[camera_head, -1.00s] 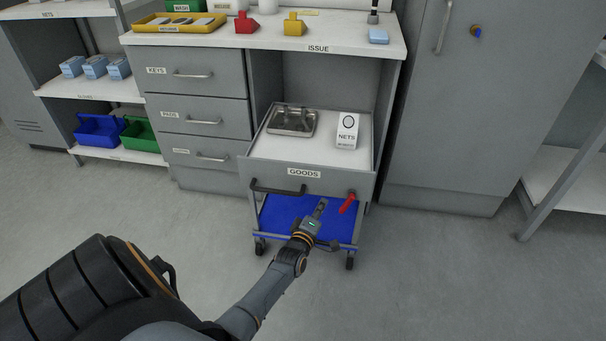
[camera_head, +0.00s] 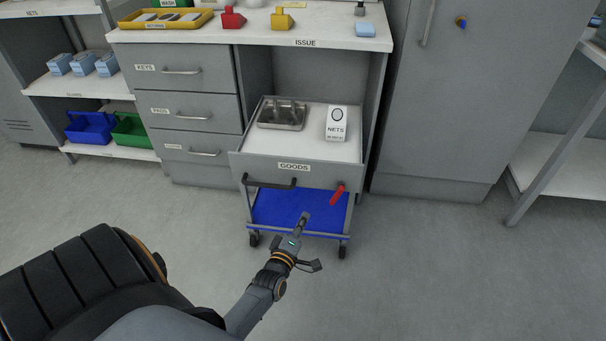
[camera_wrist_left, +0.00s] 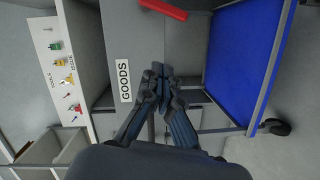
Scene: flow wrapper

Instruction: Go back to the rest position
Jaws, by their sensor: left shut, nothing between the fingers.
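The red lever also shows in the left wrist view (camera_wrist_left: 163,9). The gripper looks apart from both, though its exact distance is hard to tell. My right gripper is not in view.
A blue lower shelf (camera_head: 290,208) sits on wheels below. A counter (camera_head: 330,36) and grey cabinet (camera_head: 440,100) stand behind. The floor in front is clear.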

